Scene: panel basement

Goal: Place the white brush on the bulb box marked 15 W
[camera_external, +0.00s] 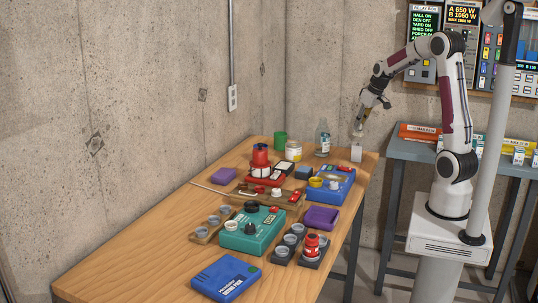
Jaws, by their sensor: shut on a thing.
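My gripper (366,109) points down above the far right corner of the wooden table. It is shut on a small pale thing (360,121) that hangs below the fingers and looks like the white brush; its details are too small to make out. Small white and teal boxes (519,156) that look like bulb boxes stand on the grey bench at the right. I cannot read 15 W on any box.
The wooden table (130,265) holds a clear bottle (322,138), a green cup (280,141), a blue case (331,186), a teal device (252,230) and a blue pack (226,278). An orange tray (420,132) lies on the grey bench. Panels hang behind my arm.

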